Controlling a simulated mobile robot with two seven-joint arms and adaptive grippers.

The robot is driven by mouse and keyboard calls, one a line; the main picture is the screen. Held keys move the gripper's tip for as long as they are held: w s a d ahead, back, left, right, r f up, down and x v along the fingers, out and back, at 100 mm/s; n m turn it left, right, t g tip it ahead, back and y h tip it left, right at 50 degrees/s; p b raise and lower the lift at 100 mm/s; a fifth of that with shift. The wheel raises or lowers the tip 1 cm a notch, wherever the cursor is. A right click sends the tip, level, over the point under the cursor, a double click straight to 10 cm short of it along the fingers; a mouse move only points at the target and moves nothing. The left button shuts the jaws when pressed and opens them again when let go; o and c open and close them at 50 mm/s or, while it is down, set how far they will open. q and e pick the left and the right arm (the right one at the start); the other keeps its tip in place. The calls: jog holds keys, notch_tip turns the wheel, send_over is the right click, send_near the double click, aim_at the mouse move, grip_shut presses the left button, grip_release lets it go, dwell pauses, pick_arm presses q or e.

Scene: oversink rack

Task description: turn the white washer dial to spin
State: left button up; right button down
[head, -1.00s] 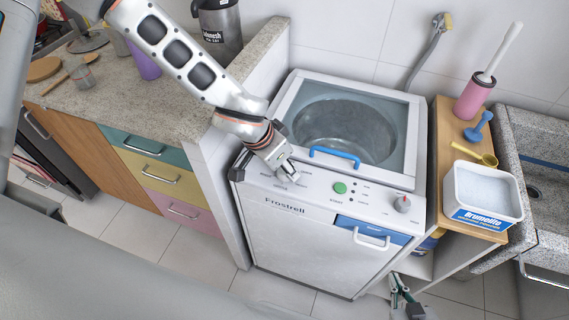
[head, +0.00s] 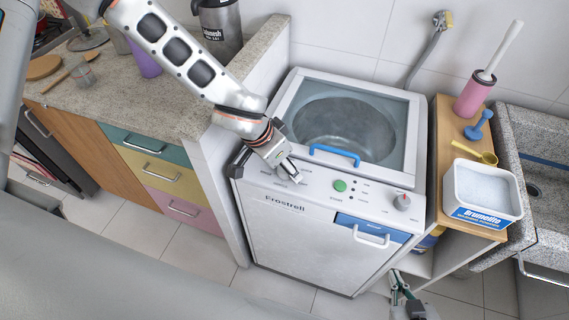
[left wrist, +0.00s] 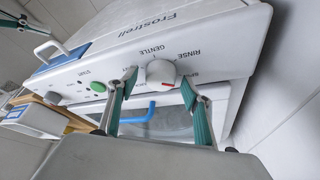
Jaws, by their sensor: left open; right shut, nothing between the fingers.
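My left gripper (left wrist: 158,88) is open, with one finger on each side of the dial; contact cannot be told. In the head view my left gripper (head: 290,178) is over the panel's left part and mostly hides the dial. My right gripper (head: 401,292) is shut and empty, low in front of the washer (head: 310,235).
A green start button (head: 340,186) and a grey knob (head: 402,201) are farther right on the panel. The lid's blue handle (head: 334,155) is behind the panel. A wooden shelf (head: 445,120) with a white powder tub (head: 484,190) stands right; a counter (head: 150,95) stands left.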

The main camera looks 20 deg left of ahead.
pick_arm(q)
jog(key=v, duration=1.2)
jog(key=shift+s+f, duration=0.15)
